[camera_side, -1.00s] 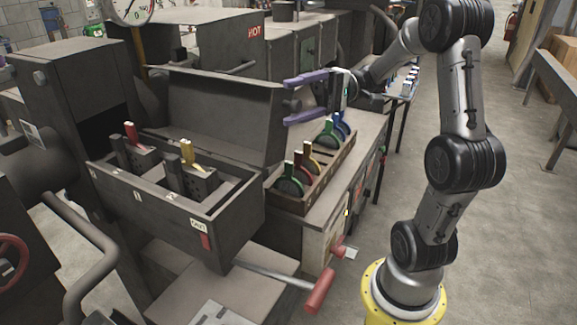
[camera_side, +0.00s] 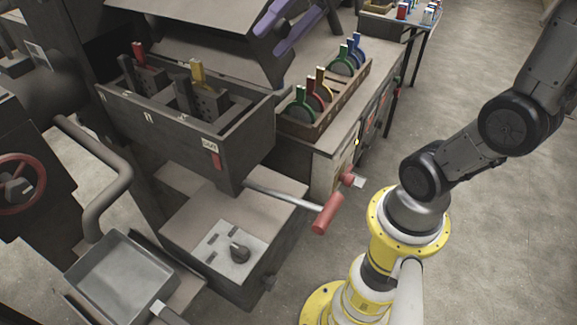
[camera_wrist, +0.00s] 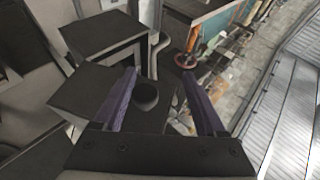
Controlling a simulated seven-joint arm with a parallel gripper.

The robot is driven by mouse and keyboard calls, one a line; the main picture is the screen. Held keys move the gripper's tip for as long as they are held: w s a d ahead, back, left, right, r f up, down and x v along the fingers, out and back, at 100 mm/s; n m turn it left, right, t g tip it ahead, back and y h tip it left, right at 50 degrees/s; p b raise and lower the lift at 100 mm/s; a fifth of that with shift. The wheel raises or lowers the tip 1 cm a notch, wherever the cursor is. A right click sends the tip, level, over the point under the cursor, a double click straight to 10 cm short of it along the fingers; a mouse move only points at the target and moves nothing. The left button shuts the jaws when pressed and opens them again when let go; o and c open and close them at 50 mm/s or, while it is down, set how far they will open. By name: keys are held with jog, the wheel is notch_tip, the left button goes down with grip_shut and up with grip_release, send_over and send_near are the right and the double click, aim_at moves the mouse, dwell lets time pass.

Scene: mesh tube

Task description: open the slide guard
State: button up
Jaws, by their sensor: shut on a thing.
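The slide guard appears to be the dark sloped panel (camera_side: 190,42) standing over the open dark box (camera_side: 200,125) in the side view. My gripper (camera_side: 267,41), with purple fingers, is at the panel's upper right end, its tips pointing down and left. In the wrist view my gripper (camera_wrist: 160,78) has its fingers on either side of a dark part with a round dark knob (camera_wrist: 146,96). It is shut on this part, which looks like part of the guard. The exact contact is hard to see.
A wooden rack (camera_side: 328,105) of coloured round-handled pieces stands right of the box. A red-handled lever (camera_side: 327,213) juts out below it. A grey tray (camera_side: 120,270) is at lower left.

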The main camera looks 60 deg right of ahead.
jog(key=shift+a+f+n+h, duration=1)
jog(key=shift+a+f+h, duration=2.2)
jog(key=shift+a+h, duration=1.15)
jog(key=v, duration=1.3)
notch_tip(320, 180, down, 27)
jog(key=s+a+n+g+y, duration=0.1)
jog(key=s+a+n+g, duration=0.1)
jog(key=n+g, duration=0.4)
jog(key=shift+n+y, duration=0.35)
jog(key=shift+n, duration=1.35)
jog(key=shift+f, duration=0.1)
